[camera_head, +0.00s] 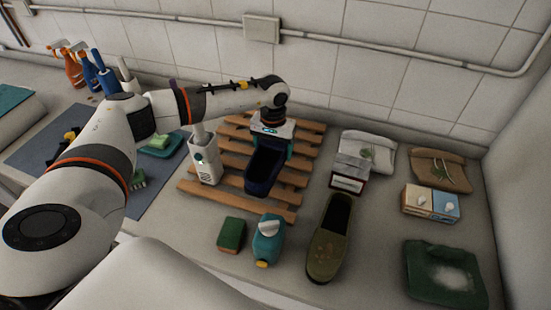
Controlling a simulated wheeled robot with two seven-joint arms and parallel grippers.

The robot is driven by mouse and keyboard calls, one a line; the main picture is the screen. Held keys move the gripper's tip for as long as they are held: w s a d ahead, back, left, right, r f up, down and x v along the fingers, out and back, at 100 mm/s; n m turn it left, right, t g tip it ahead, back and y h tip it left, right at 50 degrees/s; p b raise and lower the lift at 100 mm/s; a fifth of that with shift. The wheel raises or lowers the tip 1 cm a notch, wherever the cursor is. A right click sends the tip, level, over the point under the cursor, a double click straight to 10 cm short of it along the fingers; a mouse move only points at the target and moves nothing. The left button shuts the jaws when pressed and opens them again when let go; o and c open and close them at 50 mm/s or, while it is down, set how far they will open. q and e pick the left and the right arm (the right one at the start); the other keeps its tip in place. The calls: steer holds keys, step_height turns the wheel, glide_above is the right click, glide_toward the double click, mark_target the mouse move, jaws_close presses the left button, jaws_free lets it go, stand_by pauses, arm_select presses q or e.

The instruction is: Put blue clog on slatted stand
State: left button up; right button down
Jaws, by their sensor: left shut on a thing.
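The blue clog (262,174), dark navy with an open top, is over the right part of the wooden slatted stand (232,145). My left gripper (268,146) comes down from above and is shut on the clog's far end. The clog points toward the front of the counter. I cannot tell whether its sole touches the slats. My right gripper is not in view.
A white brush holder (206,160) stands at the stand's left side. A green clog (331,238), a teal bottle (267,242) and a sponge (231,235) lie in front. Boxes (431,203) and bags are at right. Spray bottles (75,68) stand far left.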

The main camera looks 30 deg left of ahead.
mark_target(274, 161)
arm_select(q)
steer(key=shift+s+f, duration=0.1)
steer(key=shift+f, duration=0.85)
steer(key=f, duration=0.1)
steer(key=f+p, duration=0.1)
steer(key=f, duration=0.2)
steer(key=shift+w+p, duration=0.25)
steer(key=shift+p, duration=0.1)
steer(key=shift+f, duration=0.15)
steer(key=o, duration=1.1)
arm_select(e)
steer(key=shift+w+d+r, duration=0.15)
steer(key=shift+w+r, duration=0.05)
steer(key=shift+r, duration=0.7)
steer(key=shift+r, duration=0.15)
